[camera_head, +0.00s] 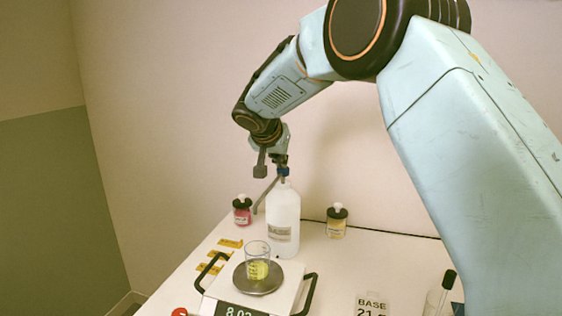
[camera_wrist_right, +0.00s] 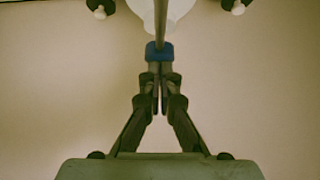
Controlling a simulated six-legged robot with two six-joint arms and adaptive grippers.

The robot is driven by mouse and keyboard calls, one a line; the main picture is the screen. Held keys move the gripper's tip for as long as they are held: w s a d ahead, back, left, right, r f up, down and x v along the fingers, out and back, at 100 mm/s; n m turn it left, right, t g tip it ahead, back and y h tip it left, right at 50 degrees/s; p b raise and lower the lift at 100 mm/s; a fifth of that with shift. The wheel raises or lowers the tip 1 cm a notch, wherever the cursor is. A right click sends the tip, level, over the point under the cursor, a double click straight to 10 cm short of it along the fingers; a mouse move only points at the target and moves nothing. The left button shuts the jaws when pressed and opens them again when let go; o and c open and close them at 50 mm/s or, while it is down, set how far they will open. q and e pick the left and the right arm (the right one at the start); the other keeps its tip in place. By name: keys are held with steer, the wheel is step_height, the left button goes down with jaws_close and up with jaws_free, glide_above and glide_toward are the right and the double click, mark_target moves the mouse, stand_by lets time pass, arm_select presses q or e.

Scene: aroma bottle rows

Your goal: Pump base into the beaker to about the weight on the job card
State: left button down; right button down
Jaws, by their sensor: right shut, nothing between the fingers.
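A large white pump bottle (camera_head: 283,220) stands upright at the back of the table. Its blue pump head (camera_head: 283,171) also shows in the right wrist view (camera_wrist_right: 159,51), with the grey spout running out from it. My right gripper (camera_wrist_right: 160,78) is shut and empty, its fingertips at the pump head; whether they touch it I cannot tell. A clear beaker (camera_head: 257,252) with yellow-green liquid stands on the scale's round pan (camera_head: 246,286), in front of the bottle. The scale's display (camera_head: 239,311) seems to read 8.02, partly cut off. The job card (camera_head: 371,306) reads BASE 21, its rest cut off.
A red bottle (camera_head: 242,212) stands left of the pump bottle and a yellow one (camera_head: 337,221) right of it. Orange labels (camera_head: 229,243) lie on the left. A clear container (camera_head: 436,303) with a black-topped dropper is at the front right. The table's right middle is clear.

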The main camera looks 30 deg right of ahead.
step_height(320, 180, up, 4)
steer(key=shift+f+p, duration=0.2)
steer(key=shift+p, duration=0.5)
steer(key=v, duration=0.9)
steer(key=shift+s+a, duration=0.25)
steer(key=shift+a, duration=0.05)
